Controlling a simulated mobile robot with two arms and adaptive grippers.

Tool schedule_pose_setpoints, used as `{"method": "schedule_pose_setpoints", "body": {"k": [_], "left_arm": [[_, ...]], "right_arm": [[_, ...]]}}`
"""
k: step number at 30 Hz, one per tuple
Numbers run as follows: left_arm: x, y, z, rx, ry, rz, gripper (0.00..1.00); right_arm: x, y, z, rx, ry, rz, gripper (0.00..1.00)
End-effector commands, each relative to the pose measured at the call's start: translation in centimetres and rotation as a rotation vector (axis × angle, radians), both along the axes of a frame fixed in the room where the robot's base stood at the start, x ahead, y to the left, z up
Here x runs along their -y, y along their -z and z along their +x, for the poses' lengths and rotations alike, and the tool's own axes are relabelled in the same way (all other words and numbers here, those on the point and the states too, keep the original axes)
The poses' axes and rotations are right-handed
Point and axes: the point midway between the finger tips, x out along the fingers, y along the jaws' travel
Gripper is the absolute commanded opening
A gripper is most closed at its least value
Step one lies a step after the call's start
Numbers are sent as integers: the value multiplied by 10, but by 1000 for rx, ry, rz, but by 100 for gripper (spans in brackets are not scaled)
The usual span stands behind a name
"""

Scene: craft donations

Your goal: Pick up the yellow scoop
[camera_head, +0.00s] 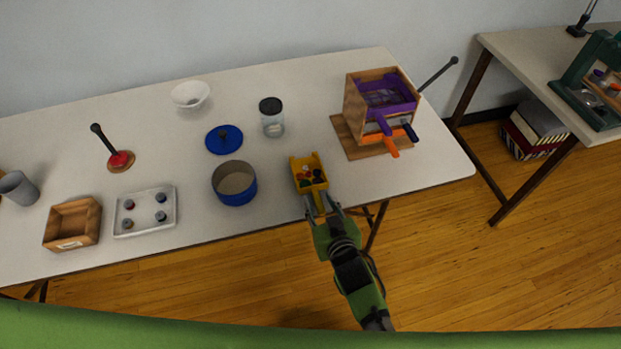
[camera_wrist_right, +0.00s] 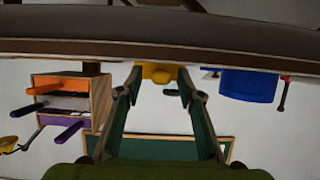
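The yellow scoop (camera_head: 296,170) lies on the white table near its front edge, with several small coloured pieces in it. My right gripper (camera_head: 318,200) is at the scoop's near end, at the table edge. In the right wrist view its two green fingers (camera_wrist_right: 160,80) stand apart, with the yellow scoop (camera_wrist_right: 157,72) between and beyond their tips. I see no clear contact; the handle is mostly hidden. My left gripper is not in view.
A blue pot (camera_head: 236,194) stands left of the scoop, with a blue lid (camera_head: 218,142) and glass jar (camera_head: 272,126) behind. A wooden box with purple and orange parts (camera_head: 354,100) stands to the right. A tray (camera_head: 146,226) and wooden bin (camera_head: 72,226) are at left.

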Motion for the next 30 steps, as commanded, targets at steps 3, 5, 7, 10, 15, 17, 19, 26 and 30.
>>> {"method": "schedule_pose_setpoints", "body": {"k": [3, 5, 7, 10, 15, 17, 19, 26, 30], "left_arm": [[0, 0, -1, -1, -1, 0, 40], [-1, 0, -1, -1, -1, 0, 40], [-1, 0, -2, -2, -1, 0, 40], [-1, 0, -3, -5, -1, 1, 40], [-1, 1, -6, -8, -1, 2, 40], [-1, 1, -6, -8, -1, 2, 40], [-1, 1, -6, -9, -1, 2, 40], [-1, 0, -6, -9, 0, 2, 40], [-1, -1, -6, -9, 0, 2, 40]], "right_arm": [[-2, 3, 6, 0, -1, 1, 35], [-3, 3, 7, 1, -1, 2, 35], [-3, 3, 7, 1, -1, 2, 35], [-3, 3, 7, 1, -1, 1, 35], [-3, 3, 7, 0, -1, 0, 0], [-3, 3, 7, 0, -1, 0, 0], [-3, 2, 7, 2, -1, 1, 0], [-3, 1, 7, 2, -1, 1, 0], [-3, -7, 7, 4, -1, 1, 0]]}}
